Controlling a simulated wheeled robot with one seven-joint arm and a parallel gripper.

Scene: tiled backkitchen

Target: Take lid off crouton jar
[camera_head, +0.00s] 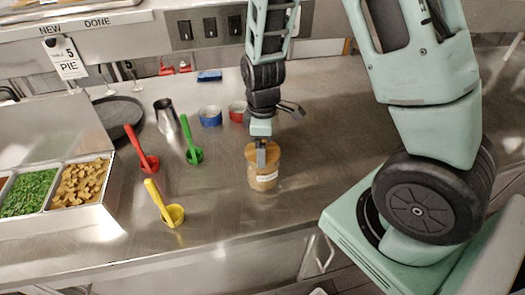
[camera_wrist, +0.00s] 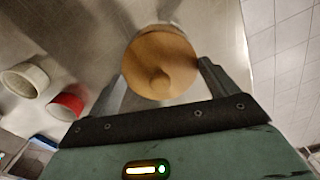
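The crouton jar (camera_head: 263,182) stands upright on the steel counter, a clear jar with a pale label and tan contents. The fingers look apart from the lid, and nothing is held.
Red (camera_head: 148,162), green (camera_head: 193,153) and yellow (camera_head: 172,214) scoops stand left of the jar. Blue (camera_head: 210,117) and red (camera_head: 237,112) ramekins and a metal pitcher (camera_head: 167,117) are behind. Food pans (camera_head: 108,182) are at the far left. The counter right of the jar is clear.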

